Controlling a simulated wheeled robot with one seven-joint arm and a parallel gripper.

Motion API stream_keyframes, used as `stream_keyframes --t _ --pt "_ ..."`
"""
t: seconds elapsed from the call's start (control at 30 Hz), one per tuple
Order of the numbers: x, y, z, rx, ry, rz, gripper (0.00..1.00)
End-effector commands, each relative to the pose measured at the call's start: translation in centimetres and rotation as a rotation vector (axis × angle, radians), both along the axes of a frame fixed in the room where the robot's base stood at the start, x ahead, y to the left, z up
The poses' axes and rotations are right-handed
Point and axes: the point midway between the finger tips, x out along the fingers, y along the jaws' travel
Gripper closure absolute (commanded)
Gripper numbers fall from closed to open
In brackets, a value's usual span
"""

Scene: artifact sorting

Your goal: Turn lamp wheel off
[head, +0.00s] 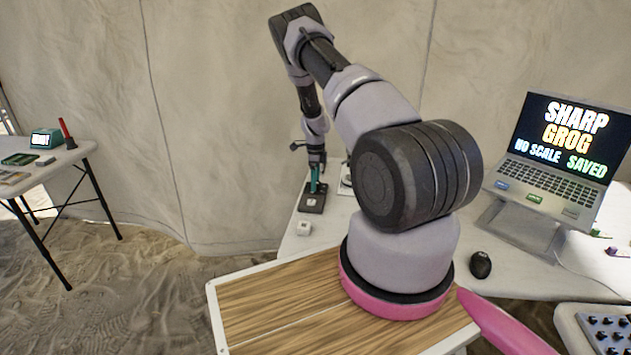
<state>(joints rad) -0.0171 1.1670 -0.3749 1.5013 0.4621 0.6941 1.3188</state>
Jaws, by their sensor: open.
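My gripper (317,163) points down over the left part of the white table (290,245), at the end of my arm. It is small in view and open. Just below it, a teal upright piece (314,182) rises from a dark flat base (312,200) with a small pale mark. The fingertips are at or very near the top of the teal piece; I cannot tell whether they touch it. No lamp wheel can be made out clearly. My arm hides part of the table behind it.
A small white block (303,228) lies near the table's front edge. A laptop (552,165) stands on the right, with a black mouse (480,264) before it. Another table (75,155) with a green-cased device (46,139) is far left. Sandy floor lies between.

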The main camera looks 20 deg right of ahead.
Motion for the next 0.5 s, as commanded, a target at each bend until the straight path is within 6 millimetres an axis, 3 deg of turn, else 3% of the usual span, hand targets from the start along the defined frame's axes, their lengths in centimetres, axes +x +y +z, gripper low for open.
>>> stream_keyframes --t 0.07,0.27,0.3,0.5 --pt "0.0 0.0 0.02 0.0 0.0 0.0 0.21" --pt "0.0 0.0 0.04 0.0 0.0 0.0 0.94" --pt "0.0 0.0 0.04 0.0 0.0 0.0 1.0" --pt "0.02 -0.01 0.06 0.0 0.0 0.012 1.0"
